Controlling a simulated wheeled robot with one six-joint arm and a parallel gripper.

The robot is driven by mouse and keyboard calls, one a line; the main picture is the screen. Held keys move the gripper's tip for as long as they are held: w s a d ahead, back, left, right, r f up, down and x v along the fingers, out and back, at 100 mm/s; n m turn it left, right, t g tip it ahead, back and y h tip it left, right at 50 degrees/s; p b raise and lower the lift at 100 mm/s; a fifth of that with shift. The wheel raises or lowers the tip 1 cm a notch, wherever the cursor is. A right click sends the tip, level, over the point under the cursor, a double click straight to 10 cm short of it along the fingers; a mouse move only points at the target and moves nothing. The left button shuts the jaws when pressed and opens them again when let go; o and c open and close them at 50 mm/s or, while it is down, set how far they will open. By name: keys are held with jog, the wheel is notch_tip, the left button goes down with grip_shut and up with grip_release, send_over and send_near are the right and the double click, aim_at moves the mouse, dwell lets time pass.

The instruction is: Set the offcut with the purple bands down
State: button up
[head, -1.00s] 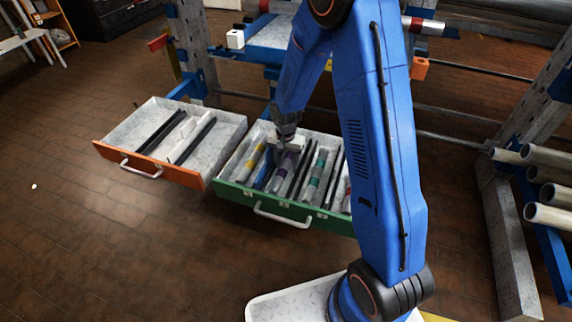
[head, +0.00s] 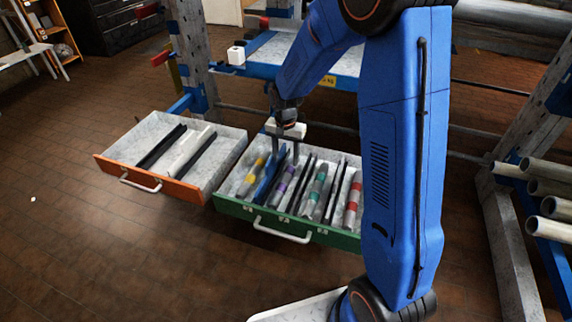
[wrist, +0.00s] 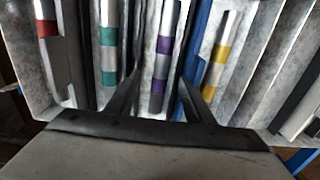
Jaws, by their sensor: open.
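The offcut with the purple bands (head: 284,186) is a grey tube lying lengthwise in the green-fronted drawer (head: 290,228). It lies between a blue strip (head: 268,178) and dark dividers. My gripper (head: 287,154) is open and empty above the far part of this offcut. In the wrist view the purple-banded offcut (wrist: 162,60) runs between the two open fingers (wrist: 158,82), with a gap to each. The blue strip and a yellow-banded offcut (wrist: 218,62) lie to its right there; a teal-banded offcut (wrist: 108,60) lies to its left.
A red-banded offcut (head: 353,200) lies at the drawer's right, partly near my arm. An orange-fronted drawer (head: 150,183) stands open at left, with dark and white strips inside. A rack with a blue shelf (head: 340,88) rises behind. Pipes (head: 548,185) stick out at right.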

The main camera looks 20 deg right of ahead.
jog(key=s+d+r+n+t, duration=0.1)
jog(key=s+d+r+n, duration=0.1)
jog(key=s+r, duration=0.65)
jog(key=s+d+r+n+t, duration=0.1)
jog(key=s+d+r+n, duration=0.15)
jog(key=s+r, duration=0.55)
jog(key=s+d+r+n+t, duration=0.1)
jog(key=s+r, duration=0.2)
jog(key=s, duration=0.5)
jog(key=s+d+r+n+t, duration=0.1)
jog(key=s+r, duration=0.1)
jog(key=s, duration=0.7)
jog(key=shift+d+r+n+t, duration=0.25)
jog(key=shift+r+n+t, duration=0.1)
jog(key=shift+r+t, duration=0.05)
jog(key=shift+c, duration=0.2)
